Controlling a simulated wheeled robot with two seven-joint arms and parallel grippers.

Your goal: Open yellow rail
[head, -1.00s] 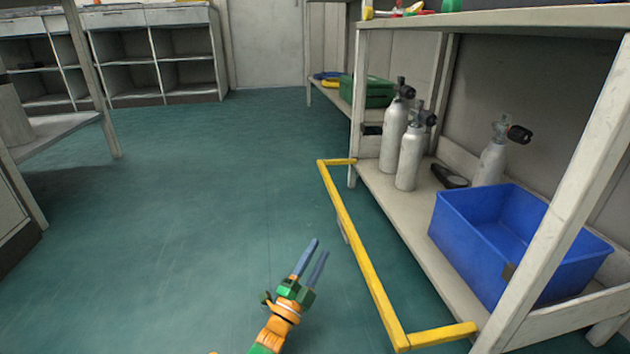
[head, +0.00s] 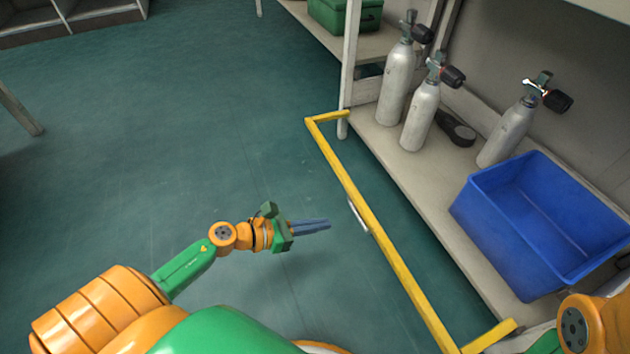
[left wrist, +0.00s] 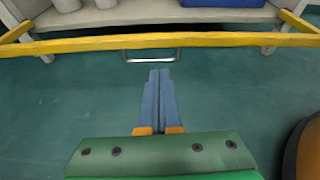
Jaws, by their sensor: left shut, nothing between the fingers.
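The yellow rail (head: 372,225) runs as a long bar in front of the lower shelf, with a short arm at each end reaching back toward the shelf. A small metal handle (head: 358,215) sits on its outer side, about midway. My left gripper (head: 328,225) is shut and empty, a short way left of the handle and pointing at it. In the left wrist view the rail (left wrist: 220,41) crosses the top, and the handle (left wrist: 152,60) hangs just beyond my fingertips (left wrist: 160,72), apart from them. My right gripper is not in view; only part of my right arm shows.
The lower shelf (head: 440,205) behind the rail holds grey-white cylinders (head: 420,115), a dark flat object (head: 457,128) and a blue bin (head: 545,225). A green crate (head: 345,14) is at the back. The floor left of the rail is clear.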

